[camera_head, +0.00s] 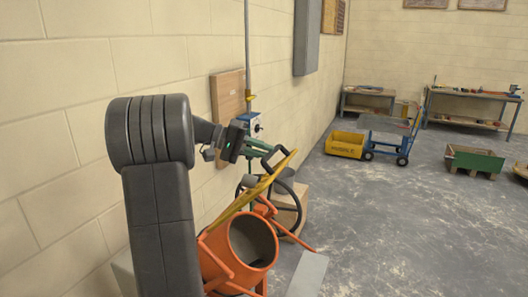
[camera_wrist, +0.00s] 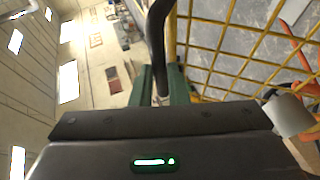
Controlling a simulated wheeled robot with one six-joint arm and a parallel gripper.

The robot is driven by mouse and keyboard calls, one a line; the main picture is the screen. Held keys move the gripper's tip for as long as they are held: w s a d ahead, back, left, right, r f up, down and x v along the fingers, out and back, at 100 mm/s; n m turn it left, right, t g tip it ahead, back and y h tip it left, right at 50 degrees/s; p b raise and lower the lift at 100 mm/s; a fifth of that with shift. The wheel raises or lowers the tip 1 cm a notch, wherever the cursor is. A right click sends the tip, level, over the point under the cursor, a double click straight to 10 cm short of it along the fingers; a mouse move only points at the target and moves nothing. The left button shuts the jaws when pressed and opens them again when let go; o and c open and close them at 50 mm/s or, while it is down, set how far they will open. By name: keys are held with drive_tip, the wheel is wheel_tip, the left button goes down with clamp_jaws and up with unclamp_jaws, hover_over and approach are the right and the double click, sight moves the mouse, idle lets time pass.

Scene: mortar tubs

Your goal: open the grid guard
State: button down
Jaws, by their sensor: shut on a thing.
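The grid guard (camera_head: 248,194) is a yellow mesh, seen nearly edge-on in the head view. It stands tilted up above the orange mixer drum (camera_head: 254,242), whose dark mouth shows below it. In the wrist view the yellow bars of the guard (camera_wrist: 232,42) fill the upper right. A black handle (camera_wrist: 157,35) runs along the guard's edge. My gripper (camera_head: 267,150) has green fingers and is shut on this handle; in the wrist view the fingers (camera_wrist: 160,80) stand on both sides of it. The exact contact is partly hidden by my gripper body.
A black handwheel (camera_head: 289,210) is beside the drum, near a wooden box. A block wall with a wooden board (camera_head: 228,95) and a blue-grey box (camera_head: 256,124) is close behind. A yellow tub (camera_head: 345,145), a blue cart (camera_head: 388,138) and a green crate (camera_head: 474,160) stand farther off.

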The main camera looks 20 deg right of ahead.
drive_tip(key=shift+f, duration=0.1)
drive_tip(key=c, duration=1.4)
unclamp_jaws()
drive_tip(key=shift+w+a, duration=0.2)
drive_tip(key=shift+s, duration=0.1)
drive_tip(key=b+v, duration=0.2)
drive_tip(key=v, duration=1.1)
drive_tip(key=shift+a, duration=0.35)
drive_tip(key=shift+d, duration=0.1)
drive_tip(key=p+x, duration=0.2)
drive_tip(key=x, duration=1.1)
drive_tip(key=shift+d, duration=0.4)
drive_tip(key=shift+s, duration=0.1)
